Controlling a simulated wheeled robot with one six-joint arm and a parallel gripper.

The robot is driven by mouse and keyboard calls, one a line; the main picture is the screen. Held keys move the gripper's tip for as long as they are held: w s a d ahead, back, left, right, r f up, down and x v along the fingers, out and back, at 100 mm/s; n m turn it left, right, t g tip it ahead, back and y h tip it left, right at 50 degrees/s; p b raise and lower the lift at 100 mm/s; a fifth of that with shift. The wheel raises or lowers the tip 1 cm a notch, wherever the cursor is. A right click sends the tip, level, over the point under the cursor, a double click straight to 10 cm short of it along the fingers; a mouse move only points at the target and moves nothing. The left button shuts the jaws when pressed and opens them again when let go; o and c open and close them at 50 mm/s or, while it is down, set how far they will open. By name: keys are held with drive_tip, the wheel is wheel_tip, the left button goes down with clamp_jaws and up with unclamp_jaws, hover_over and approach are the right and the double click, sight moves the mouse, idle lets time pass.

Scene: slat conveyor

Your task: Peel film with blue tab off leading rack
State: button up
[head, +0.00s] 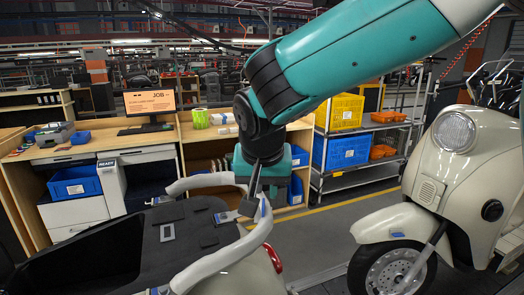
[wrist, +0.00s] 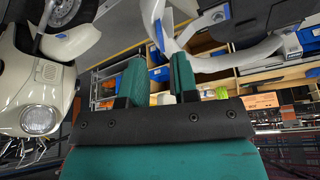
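The rack (head: 228,258) is a pair of pale curved bars at the tail of the near scooter, in the lower middle of the head view. A small blue tab (head: 263,207) sits on its right bar, close to my gripper (head: 256,200). The rack (wrist: 236,60) also shows at the top of the wrist view, with a blue tab (wrist: 160,36) on one bar, just beyond my fingertips. My gripper (wrist: 157,72) has its teal fingers apart and nothing visible between them. I cannot make out the clear film itself.
A cream scooter (head: 458,165) stands at right. The near scooter's dark seat (head: 150,250) lies at lower left. Behind are a workbench (head: 150,138) with a monitor (head: 150,103) and a cart with a yellow bin (head: 345,112) and a blue bin (head: 340,150). Floor shows between.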

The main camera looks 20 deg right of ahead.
sight(265, 214)
drive_tip(key=shift+w+r, duration=0.1)
drive_tip(key=shift+w, duration=0.2)
drive_tip(key=b+x, duration=0.5)
drive_tip(key=x, duration=0.3)
drive_tip(key=shift+d+b, duration=0.15)
drive_tip(key=shift+b, duration=0.2)
drive_tip(key=shift+s+d+f+b, duration=0.15)
drive_tip(key=shift+f+b, duration=0.15)
drive_tip(key=shift+f, duration=0.15)
drive_tip(key=c, duration=0.4)
drive_tip(key=shift+r+p, duration=0.4)
drive_tip(key=shift+r, duration=0.1)
drive_tip(key=p+v, duration=0.2)
drive_tip(key=v, duration=0.1)
drive_tip(key=p+v, duration=0.1)
drive_tip(key=v, duration=0.1)
drive_tip(key=shift+s+d+r, duration=0.15)
drive_tip(key=shift+s+d, duration=0.1)
drive_tip(key=shift+s, duration=0.1)
clamp_jaws()
drive_tip(key=shift+s+r+p, duration=0.45)
drive_tip(key=shift+r+p, duration=0.05)
drive_tip(key=shift+r, duration=0.15)
